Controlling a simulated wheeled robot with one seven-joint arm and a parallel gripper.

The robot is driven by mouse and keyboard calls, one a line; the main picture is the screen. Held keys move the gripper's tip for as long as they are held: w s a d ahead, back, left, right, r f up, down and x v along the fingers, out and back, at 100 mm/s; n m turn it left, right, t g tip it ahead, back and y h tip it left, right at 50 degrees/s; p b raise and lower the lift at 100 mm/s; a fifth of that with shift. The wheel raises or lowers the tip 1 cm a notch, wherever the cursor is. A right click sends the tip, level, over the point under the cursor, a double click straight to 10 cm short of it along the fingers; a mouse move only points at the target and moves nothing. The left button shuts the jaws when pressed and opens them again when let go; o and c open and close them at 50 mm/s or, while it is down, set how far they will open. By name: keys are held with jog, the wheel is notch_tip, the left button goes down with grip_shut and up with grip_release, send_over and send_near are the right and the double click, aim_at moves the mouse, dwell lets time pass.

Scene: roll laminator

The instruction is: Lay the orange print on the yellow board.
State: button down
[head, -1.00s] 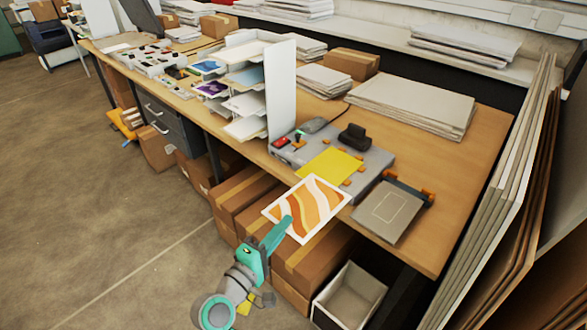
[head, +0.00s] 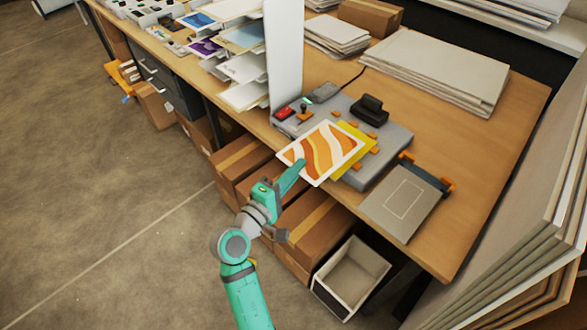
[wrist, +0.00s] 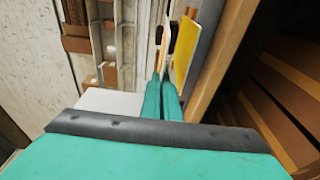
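The orange print (head: 320,150), white-edged with wavy orange stripes, is held out by my gripper (head: 298,170) at its near edge. It covers much of the yellow board (head: 350,166) in the head view; only the board's right part shows. The board lies on the grey machine bed (head: 398,136) among small orange tabs. In the wrist view my gripper (wrist: 165,98) has its teal fingers closed together on the print, seen nearly edge-on. The yellow board (wrist: 186,52) shows to the right of the print with a gap, so the two look apart there.
A black block (head: 370,110) stands on the bed behind the board. A grey plate (head: 402,202) with orange clips lies to the right. A white upright panel (head: 284,55) and paper trays stand to the left. An open bin (head: 352,278) and cardboard boxes are below the table edge.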

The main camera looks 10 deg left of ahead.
jog(key=shift+w+d+f, duration=0.3)
jog(key=shift+w+f, duration=0.1)
jog(key=shift+f, duration=0.35)
jog(key=shift+w+d+f, duration=0.35)
jog(key=shift+w+f, duration=0.05)
jog(key=shift+f, duration=0.4)
jog(key=shift+w+d+f, duration=0.3)
jog(key=shift+w+f, duration=0.1)
jog(key=shift+f, duration=0.35)
jog(key=shift+s+f, duration=0.1)
jog(key=shift+f, duration=0.05)
jog(key=c, duration=1.9)
grip_release()
jog(key=shift+c, duration=0.2)
jog(key=shift+s+a, duration=0.1)
jog(key=v, duration=1)
jog(key=shift+s, duration=0.3)
